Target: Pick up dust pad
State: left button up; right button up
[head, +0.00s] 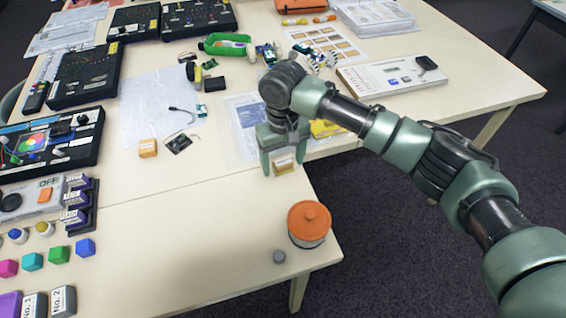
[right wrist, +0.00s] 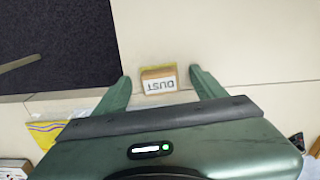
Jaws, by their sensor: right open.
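The dust pad is a small tan block with a white label reading "DUST" in the right wrist view (right wrist: 158,80). In the head view the dust pad (head: 284,166) sits near the table's right edge, close to the seam between two tabletops. My right gripper (head: 283,163) points down at it and is open. In the right wrist view its two fingertips (right wrist: 160,76) are on either side of the pad, with a gap on each side. I cannot tell the exact height of the fingertips. My left gripper is not in view.
A similar orange block (head: 148,148) lies to the left. A yellow packet (head: 327,129) lies behind the gripper. The tabletop between is clear.

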jog(key=c, duration=1.4)
jog(key=shift+r, duration=0.1)
notch_tip(320, 180, up, 15)
jog(key=b, duration=0.2)
notch_tip(320, 180, up, 5)
send_over(283, 161)
jog(key=shift+p, duration=0.35)
